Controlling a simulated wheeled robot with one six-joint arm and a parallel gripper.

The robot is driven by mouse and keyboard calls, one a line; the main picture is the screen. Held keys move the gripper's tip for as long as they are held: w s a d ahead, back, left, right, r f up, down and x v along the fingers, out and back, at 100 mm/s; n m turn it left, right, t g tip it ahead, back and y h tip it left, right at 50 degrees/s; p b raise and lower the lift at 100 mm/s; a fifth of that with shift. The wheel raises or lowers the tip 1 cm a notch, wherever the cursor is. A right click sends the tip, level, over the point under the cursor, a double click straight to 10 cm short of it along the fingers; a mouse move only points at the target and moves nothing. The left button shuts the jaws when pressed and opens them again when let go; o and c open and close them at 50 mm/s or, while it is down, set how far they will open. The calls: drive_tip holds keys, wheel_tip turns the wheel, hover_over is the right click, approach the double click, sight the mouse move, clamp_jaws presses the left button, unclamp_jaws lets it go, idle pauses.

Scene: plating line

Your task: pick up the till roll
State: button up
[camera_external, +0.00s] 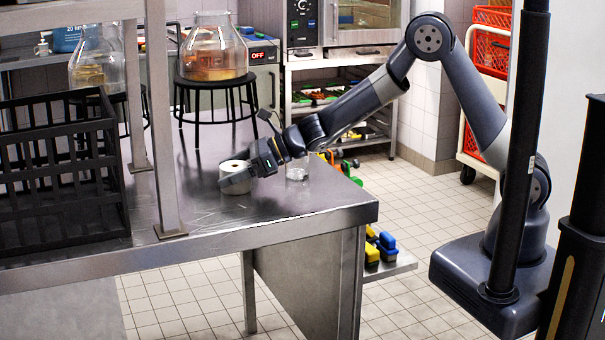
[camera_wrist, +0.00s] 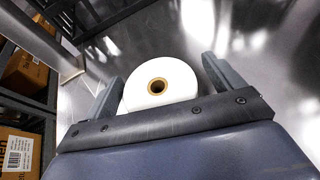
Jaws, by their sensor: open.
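The till roll (camera_external: 235,171) is a white paper roll standing on end on the steel table. In the wrist view the till roll (camera_wrist: 160,82) shows its flat end and a brown core with a dark hole. My gripper (camera_external: 238,180) is down at the roll, low over the table. In the wrist view my gripper (camera_wrist: 160,75) is open, with one finger on the left and one on the right of the roll. Whether either finger touches the roll cannot be told.
A clear glass (camera_external: 297,168) stands close to the right of my gripper. A black crate (camera_external: 62,190) and a steel shelf post (camera_external: 160,120) stand to the left. A black stand (camera_external: 215,82) with a glass jar (camera_external: 213,45) is behind. The table's front right is clear.

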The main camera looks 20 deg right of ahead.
drive_tip(key=shift+w+a+f, duration=0.1)
drive_tip(key=shift+a+f, duration=0.05)
drive_tip(key=shift+a, duration=0.25)
drive_tip(key=shift+c, duration=0.6)
